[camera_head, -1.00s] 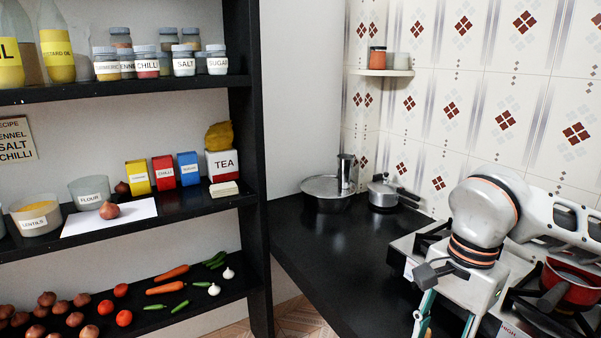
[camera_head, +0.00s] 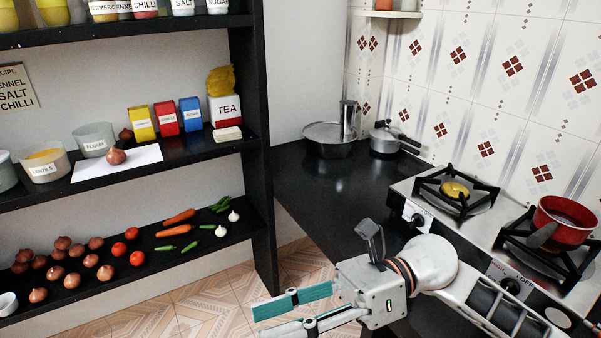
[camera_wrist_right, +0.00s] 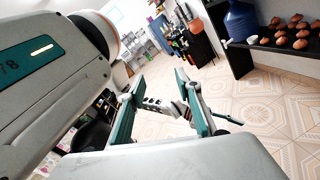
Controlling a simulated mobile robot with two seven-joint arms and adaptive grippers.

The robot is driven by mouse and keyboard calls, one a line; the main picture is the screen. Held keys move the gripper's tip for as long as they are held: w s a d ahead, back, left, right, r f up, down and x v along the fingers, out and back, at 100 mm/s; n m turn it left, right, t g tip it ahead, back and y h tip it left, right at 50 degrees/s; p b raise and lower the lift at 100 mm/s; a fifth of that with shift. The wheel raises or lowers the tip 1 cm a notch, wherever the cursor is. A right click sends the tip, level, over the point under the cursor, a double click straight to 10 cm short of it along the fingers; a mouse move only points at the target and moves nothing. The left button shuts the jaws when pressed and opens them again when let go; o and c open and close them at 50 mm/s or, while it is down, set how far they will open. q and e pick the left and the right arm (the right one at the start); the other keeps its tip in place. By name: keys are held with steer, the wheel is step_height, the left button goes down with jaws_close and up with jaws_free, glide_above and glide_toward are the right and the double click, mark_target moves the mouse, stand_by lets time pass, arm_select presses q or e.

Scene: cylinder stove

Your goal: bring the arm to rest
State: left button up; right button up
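My right arm comes in from the right in the head view, low in front of the stove and counter edge. Its gripper (camera_head: 262,322) points left over the tiled floor, with teal fingers apart and nothing seen between them. The right wrist view also shows this gripper (camera_wrist_right: 158,82) with its two teal fingers spread, floor and distant shelves beyond. A small dark and white thing shows farther off between the fingers; I cannot tell what it is. My left gripper is not in view.
The black stove counter (camera_head: 345,190) holds a lidded pan (camera_head: 330,148) and a small pot (camera_head: 384,143). A red saucepan (camera_head: 565,222) sits on the right burner; the left burner (camera_head: 455,190) is empty. Shelves (camera_head: 255,150) with food stand left. Floor (camera_head: 215,298) is clear.

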steer(key=w+d+f+m+t+y, duration=0.1)
steer(key=w+d+m+t, duration=0.2)
steer(key=w+m+t, duration=0.55)
steer(key=w+d+f+m+t+y, duration=0.2)
steer(key=w+d+m+t, duration=0.15)
steer(key=m+t, duration=1)
steer(key=w+d+f+m+t+h, duration=0.1)
steer(key=w+d+f+m+h, duration=0.1)
steer(key=f+m+h, duration=0.4)
steer(key=w+d+f+m+h, duration=0.2)
steer(key=d+f+m, duration=0.15)
steer(key=m, duration=0.45)
steer(key=s+d+f+m+g+h, duration=0.2)
steer(key=s+d+f+m+h, duration=0.1)
steer(key=f, duration=0.6)
steer(key=s+d+f+m+g+h, duration=0.2)
steer(key=s+d+f+m+h, duration=0.1)
steer(key=f, duration=0.6)
steer(key=s+d+f+m+g+h, duration=0.2)
steer(key=s+d+f+m, duration=0.3)
steer(key=f, duration=0.5)
steer(key=s+m+h, duration=0.1)
steer(key=s+m, duration=0.1)
steer(key=s, duration=0.1)
steer(key=shift+s, duration=0.25)
steer(key=shift+d, duration=0.1)
